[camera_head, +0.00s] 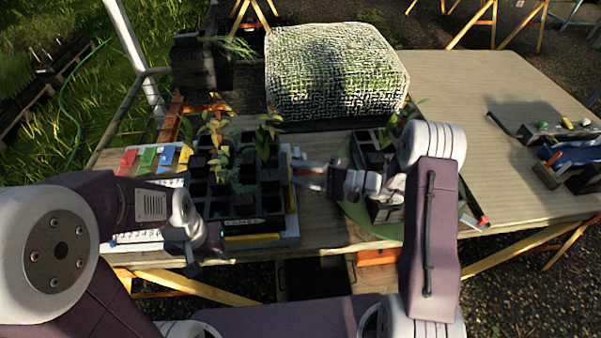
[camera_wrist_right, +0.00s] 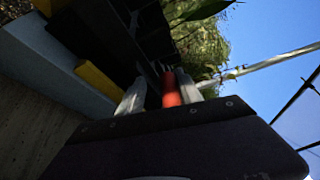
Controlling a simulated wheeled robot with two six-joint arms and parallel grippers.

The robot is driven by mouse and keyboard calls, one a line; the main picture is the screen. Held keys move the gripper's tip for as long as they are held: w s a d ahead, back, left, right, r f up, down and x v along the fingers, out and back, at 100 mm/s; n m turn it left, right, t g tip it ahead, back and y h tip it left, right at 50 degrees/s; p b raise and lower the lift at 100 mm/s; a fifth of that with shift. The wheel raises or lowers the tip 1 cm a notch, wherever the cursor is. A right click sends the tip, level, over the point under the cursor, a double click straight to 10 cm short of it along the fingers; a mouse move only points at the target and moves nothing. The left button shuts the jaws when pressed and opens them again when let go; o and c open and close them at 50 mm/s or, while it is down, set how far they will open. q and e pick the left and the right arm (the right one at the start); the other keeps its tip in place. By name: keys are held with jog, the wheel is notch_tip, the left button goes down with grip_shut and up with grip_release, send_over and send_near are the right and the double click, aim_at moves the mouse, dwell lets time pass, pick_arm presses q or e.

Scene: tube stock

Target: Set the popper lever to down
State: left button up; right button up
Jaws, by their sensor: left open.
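The black tube tray (camera_head: 270,203) stands on a pale base (camera_head: 292,228), with several seedlings in its left part. A red bar (camera_head: 309,171), likely the popper lever, shows at the base's right side. My right gripper (camera_head: 308,176) is beside it. In the right wrist view the red bar (camera_wrist_right: 171,92) lies between my right gripper's two grey fingers (camera_wrist_right: 168,94). A narrow gap seems to show on its left; I cannot tell whether the fingers grip it. The lever's ends and pivot are hidden. My left gripper (camera_head: 207,243) is open and empty near the tray's front left corner.
A round green mat (camera_head: 352,210) with a second black tray (camera_head: 369,158) lies close to the right, partly behind my right arm. A mesh-covered mound (camera_head: 335,70) stands behind. Coloured cards (camera_head: 152,158) lie at left. The table's right part (camera_head: 500,150) is largely clear.

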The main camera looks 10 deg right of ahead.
jog(key=v, duration=0.9)
jog(key=shift+b, duration=0.4)
jog(key=shift+d, duration=0.15)
jog(key=f+v, duration=0.1)
jog(key=v, duration=0.9)
jog(key=shift+r, duration=0.45)
jog(key=shift+s+d, duration=0.15)
